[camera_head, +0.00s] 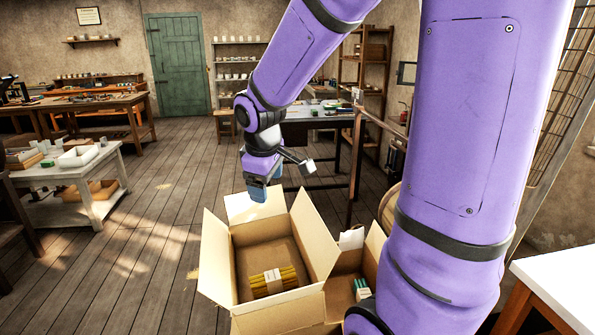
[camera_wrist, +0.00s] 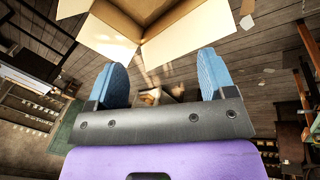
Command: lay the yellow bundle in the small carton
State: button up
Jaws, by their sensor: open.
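The yellow bundle (camera_head: 273,281), a set of yellow sticks with a pale band around it, lies on the floor of the larger open carton (camera_head: 214,258). The small carton (camera_head: 375,246) stands right of it, open and partly hidden by my arm. A teal-ended bundle (camera_head: 361,289) is inside the small carton. My gripper (camera_head: 256,192) is above the far edge of the larger carton, apart from the yellow bundle. In the wrist view my gripper (camera_wrist: 161,65) has its blue fingers spread with nothing between them. An open carton (camera_wrist: 140,22) shows beyond the fingertips there.
A white table (camera_head: 80,170) with boxes stands at the left. A pale worktop (camera_head: 560,280) is at the lower right. A wooden post and a dark table (camera_head: 318,118) stand behind the cartons. Plank floor left of the cartons is clear.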

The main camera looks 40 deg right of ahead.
jog(key=s+a+r+m+t+y, duration=0.1)
jog(key=s+a+r+m, duration=0.1)
jog(key=s+r, duration=0.3)
jog(key=s+a+r+m+t+y, duration=0.1)
jog(key=s+a+r+m, duration=0.2)
jog(key=s, duration=0.9)
notch_tip(320, 180, up, 3)
jog(key=shift+s+a+f+m+t, duration=0.2)
jog(key=shift+s+a+m+t, duration=0.15)
jog(key=shift+a, duration=0.6)
jog(key=shift+d, duration=0.1)
